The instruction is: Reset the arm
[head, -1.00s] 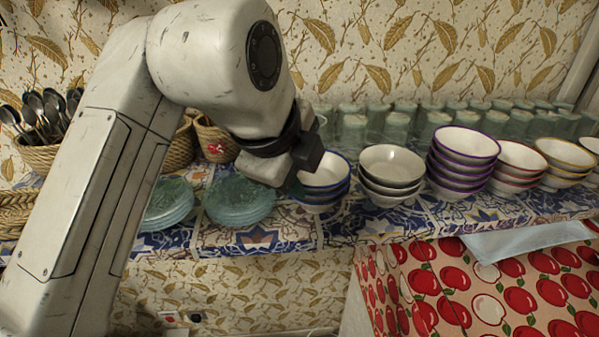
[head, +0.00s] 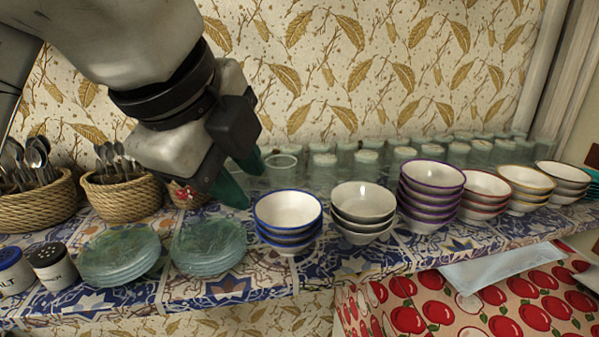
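My gripper (head: 243,180) is in the head view, left of centre, reaching in from the upper left. Its dark fingers with teal tips point down and to the right. The two tips look apart, with nothing visible between them. They hang in front of the back wall, above and just left of the stack of blue-rimmed bowls (head: 288,212). I cannot tell the exact height of the tips above the shelf.
Stacked glass plates (head: 208,246) sit below the gripper. Spoon baskets (head: 124,196) and shakers (head: 52,266) stand left. Purple-rimmed bowls (head: 431,178) and other bowl stacks line the right, with rows of glasses (head: 365,164) behind.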

